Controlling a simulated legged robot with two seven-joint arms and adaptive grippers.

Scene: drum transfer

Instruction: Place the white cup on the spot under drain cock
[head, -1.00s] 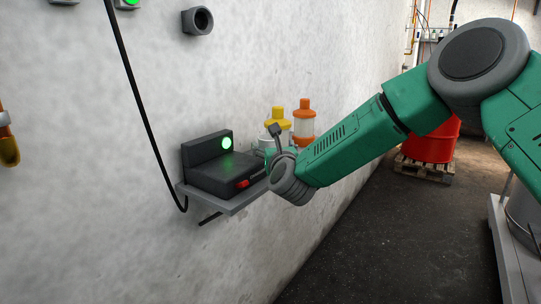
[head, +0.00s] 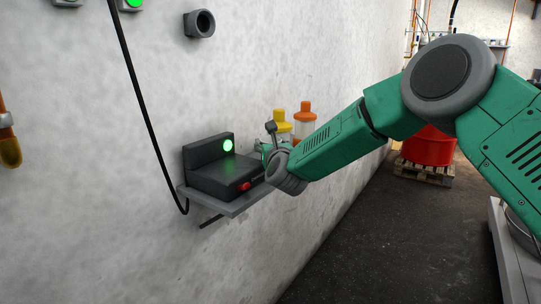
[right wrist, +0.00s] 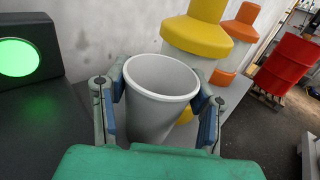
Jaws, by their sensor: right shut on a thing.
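The white cup (right wrist: 155,112) is upright in the right wrist view, its open rim facing up and its inside empty. My right gripper (right wrist: 161,88) is shut on it, with blue finger pads on both sides of the cup. In the head view my right gripper (head: 263,149) is at the right end of a small wall shelf (head: 236,206), mostly behind my wrist, and I cannot make out the cup there. My left gripper is not in view. I cannot pick out the drain cock or the spot under it.
A dark device (head: 222,174) with a green light and red switch stands on the shelf, left of the gripper. Yellow-topped (head: 282,119) and orange-topped (head: 304,113) containers stand close behind. A black cable hangs down the wall. A red drum (head: 427,146) on a pallet is farther back.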

